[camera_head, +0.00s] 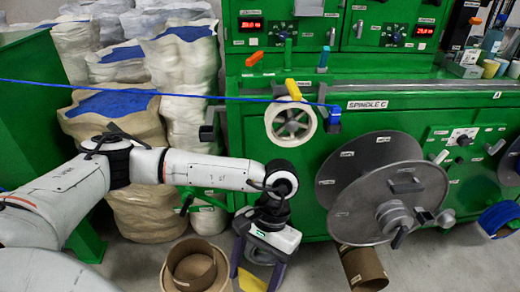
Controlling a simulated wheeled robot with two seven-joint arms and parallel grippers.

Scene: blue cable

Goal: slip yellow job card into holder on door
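A flat yellow piece, seemingly the job card (252,281), shows low in the head view, cut off by the bottom edge. My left gripper (256,272) points down there, its two dark fingers spread wide apart on either side of the yellow piece. I cannot tell whether the card lies on the floor below or how far under the fingertips it is. The green machine's upper doors (394,24) carry small labels and red displays. I cannot make out a card holder for certain. My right gripper is not in view.
A brown cardboard tube (196,268) stands just left of my gripper, another tube (364,268) to the right. A large grey reel (372,190) juts from the machine. A blue cable (130,88) runs across at mid height. Stacked sacks (184,60) stand behind.

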